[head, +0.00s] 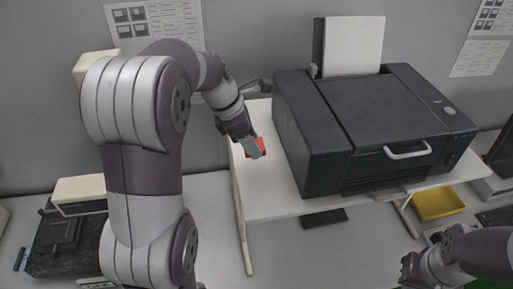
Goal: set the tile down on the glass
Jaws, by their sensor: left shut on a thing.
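My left gripper (253,149) is shut on a small red tile (262,144). Its fingers cover most of the tile. The tile is just left of the printer (325,150), over the white stand's left edge, and I cannot tell whether it touches the stand. The printer is dark, with a flat top lid (385,105) that looks closed and a white handle (406,153) at its front. No glass shows. My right gripper (409,268) is at the lower right, partly seen and away from the tile; its jaws are unclear.
The white stand (245,197) holds the printer, with a narrow bare strip at its left. White paper (353,46) stands upright behind the printer. A yellow tray (437,204) is below at the right. Dark equipment (62,245) sits at the lower left.

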